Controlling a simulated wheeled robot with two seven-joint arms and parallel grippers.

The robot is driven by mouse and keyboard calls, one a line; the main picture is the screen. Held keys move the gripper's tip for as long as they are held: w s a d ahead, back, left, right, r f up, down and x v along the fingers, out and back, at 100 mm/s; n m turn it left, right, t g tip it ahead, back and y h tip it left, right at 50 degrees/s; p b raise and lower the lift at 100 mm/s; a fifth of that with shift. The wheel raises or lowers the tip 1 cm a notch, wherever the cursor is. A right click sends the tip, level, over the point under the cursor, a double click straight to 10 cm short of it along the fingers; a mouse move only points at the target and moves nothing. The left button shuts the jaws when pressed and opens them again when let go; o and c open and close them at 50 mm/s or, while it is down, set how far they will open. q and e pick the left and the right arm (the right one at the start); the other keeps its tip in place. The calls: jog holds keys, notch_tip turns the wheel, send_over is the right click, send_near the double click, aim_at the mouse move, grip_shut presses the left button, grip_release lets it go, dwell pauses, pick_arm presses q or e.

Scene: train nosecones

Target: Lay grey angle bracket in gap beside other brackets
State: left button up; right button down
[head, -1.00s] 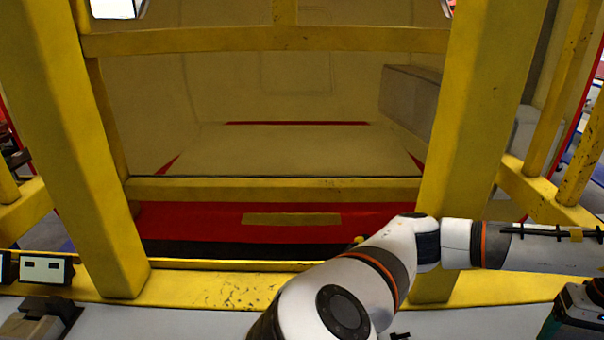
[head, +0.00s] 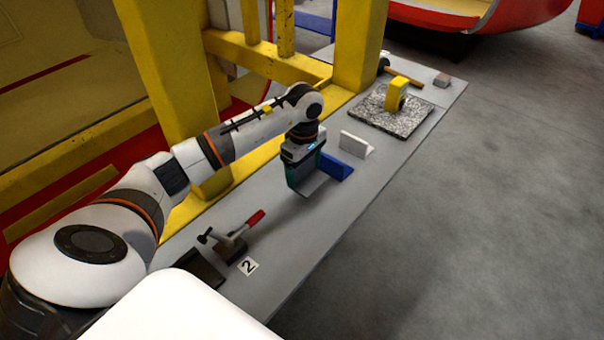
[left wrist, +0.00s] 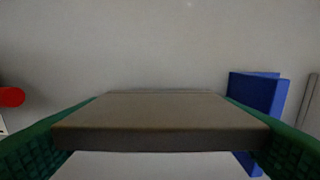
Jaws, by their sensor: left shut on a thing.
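My left gripper (head: 303,176) is over the grey workbench (head: 262,190). It is shut on the grey angle bracket (head: 316,188); in the left wrist view the bracket (left wrist: 160,122) spans between the green fingertips (left wrist: 165,140). A blue angle bracket (head: 336,168) stands just right of the held bracket; it also shows in the left wrist view (left wrist: 258,94). A pale grey-white bracket (head: 356,146) stands beyond the blue one, and its edge shows at the far right of the left wrist view (left wrist: 308,102). I cannot tell whether the held bracket touches the bench. My right gripper is not in view.
A clamp with a red handle (head: 254,218) and a label "2" (head: 248,266) are nearer on the bench. A speckled slab (head: 380,116) with a yellow part (head: 396,94) lies farther along. A yellow post (head: 180,110) rises along the bench's left side. Bare bench surrounds the brackets.

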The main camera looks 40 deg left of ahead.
aim_at(304, 177)
pick_arm(q)
notch_tip(304, 177, down, 3)
jog(key=shift+f+p, duration=0.1)
jog(key=shift+p, duration=0.3)
jog(key=shift+f, duration=0.1)
jog(key=shift+f, duration=0.15)
jog(key=o, duration=1)
